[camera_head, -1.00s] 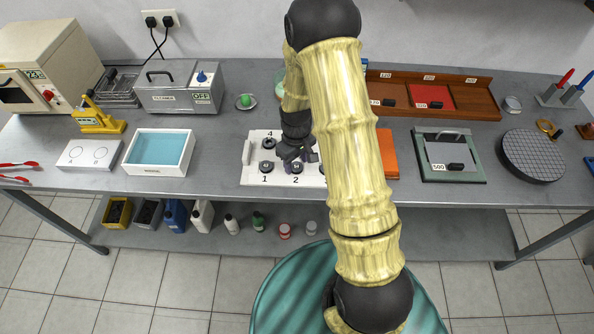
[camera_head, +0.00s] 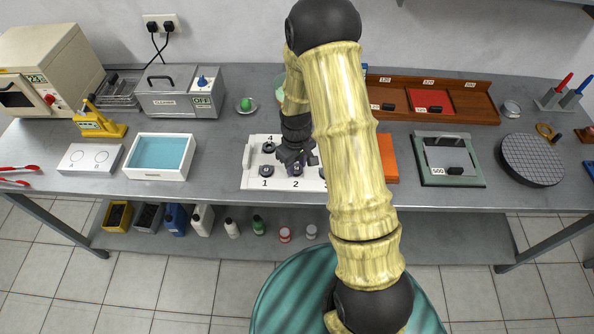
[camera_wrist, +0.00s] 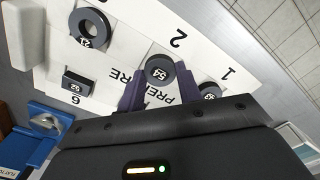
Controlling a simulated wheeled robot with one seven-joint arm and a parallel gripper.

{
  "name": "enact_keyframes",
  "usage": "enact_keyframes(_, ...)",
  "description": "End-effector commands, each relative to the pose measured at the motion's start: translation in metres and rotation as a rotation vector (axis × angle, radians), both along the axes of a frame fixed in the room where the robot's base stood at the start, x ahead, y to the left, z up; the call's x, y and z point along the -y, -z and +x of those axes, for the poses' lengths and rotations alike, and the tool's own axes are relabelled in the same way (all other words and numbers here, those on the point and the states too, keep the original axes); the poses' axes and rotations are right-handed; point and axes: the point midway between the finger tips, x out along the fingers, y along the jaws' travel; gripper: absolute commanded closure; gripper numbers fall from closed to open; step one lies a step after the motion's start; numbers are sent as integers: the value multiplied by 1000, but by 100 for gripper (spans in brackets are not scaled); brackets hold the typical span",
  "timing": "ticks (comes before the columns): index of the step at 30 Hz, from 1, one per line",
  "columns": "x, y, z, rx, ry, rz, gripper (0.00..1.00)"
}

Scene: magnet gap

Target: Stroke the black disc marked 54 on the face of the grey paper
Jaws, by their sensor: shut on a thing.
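The black disc marked 54 (camera_wrist: 159,70) sits by number 2 on the white numbered plate (camera_wrist: 122,38), which is also in the head view (camera_head: 247,170). My gripper (camera_wrist: 160,84) is down at the plate, its two purple fingers shut on the sides of the disc. In the head view my gripper (camera_head: 297,160) covers part of this place. A grey sheet (camera_head: 440,150) on a dark green board, labelled 500, lies right of my arm; it looks like the grey paper. A small black block sits on its lower right part.
A black ring marked 21 (camera_wrist: 90,28), a block marked 62 (camera_wrist: 78,82) and another disc (camera_wrist: 209,90) stand close around my fingers. An orange pad (camera_head: 388,158) lies right of the plate, partly behind my arm. A wooden tray (camera_head: 478,104) stands behind the green board.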

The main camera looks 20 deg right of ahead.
Motion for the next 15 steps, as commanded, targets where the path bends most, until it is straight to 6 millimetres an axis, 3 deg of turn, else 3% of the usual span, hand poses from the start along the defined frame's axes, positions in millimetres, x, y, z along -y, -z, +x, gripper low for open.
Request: enact_keyframes(15,0,-36,0,0,0,0,85)
